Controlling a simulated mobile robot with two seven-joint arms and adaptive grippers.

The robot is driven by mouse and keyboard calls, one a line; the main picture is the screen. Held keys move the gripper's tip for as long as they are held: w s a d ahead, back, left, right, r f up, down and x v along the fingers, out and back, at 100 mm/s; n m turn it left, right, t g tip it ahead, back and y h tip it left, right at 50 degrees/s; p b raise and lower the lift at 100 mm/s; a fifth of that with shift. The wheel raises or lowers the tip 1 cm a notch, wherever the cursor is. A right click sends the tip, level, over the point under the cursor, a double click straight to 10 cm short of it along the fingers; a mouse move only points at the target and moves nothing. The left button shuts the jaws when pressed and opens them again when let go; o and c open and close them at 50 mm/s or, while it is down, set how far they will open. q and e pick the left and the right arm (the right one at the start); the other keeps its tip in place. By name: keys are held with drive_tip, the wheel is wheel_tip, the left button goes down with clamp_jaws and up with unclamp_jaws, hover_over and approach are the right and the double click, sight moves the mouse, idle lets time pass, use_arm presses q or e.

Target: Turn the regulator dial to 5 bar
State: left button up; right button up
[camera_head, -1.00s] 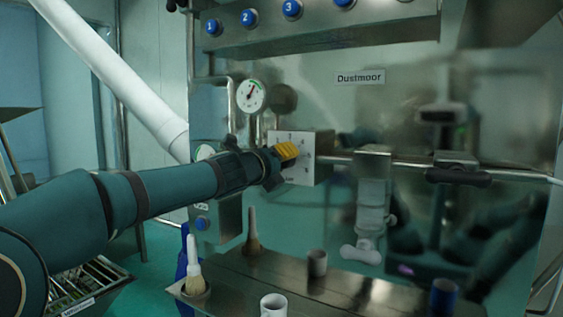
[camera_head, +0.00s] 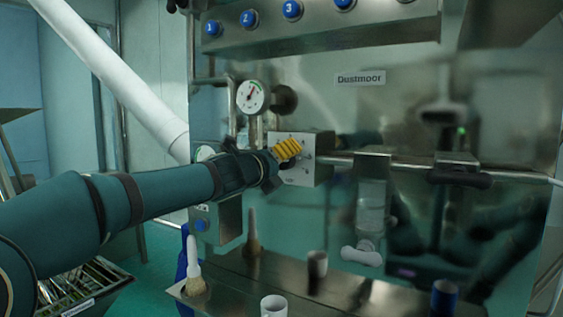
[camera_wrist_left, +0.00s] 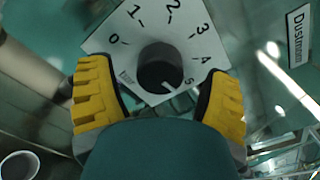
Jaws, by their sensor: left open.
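The regulator dial (camera_wrist_left: 158,66) is a black knob on a white plate numbered 0 to 5, seen in the left wrist view. Its white mark is at the knob's lower right, close to the 5. My left gripper (camera_wrist_left: 158,103) is open, with yellow ribbed fingers on either side of the knob and a visible gap to each. In the head view, my left gripper (camera_head: 287,150) is in front of the dial's plate (camera_head: 300,178) and hides the knob. My right gripper is not in view.
A round pressure gauge (camera_head: 252,96) hangs above and left of the dial. A metal pipe (camera_head: 335,159) runs right from the regulator box. Brushes (camera_head: 194,262) and cups (camera_head: 273,305) stand on the ledge below. Blue numbered buttons (camera_head: 291,10) line the top panel.

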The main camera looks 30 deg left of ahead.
use_arm(q)
drive_tip(key=s, duration=1.1)
drive_tip(key=shift+s, duration=0.2)
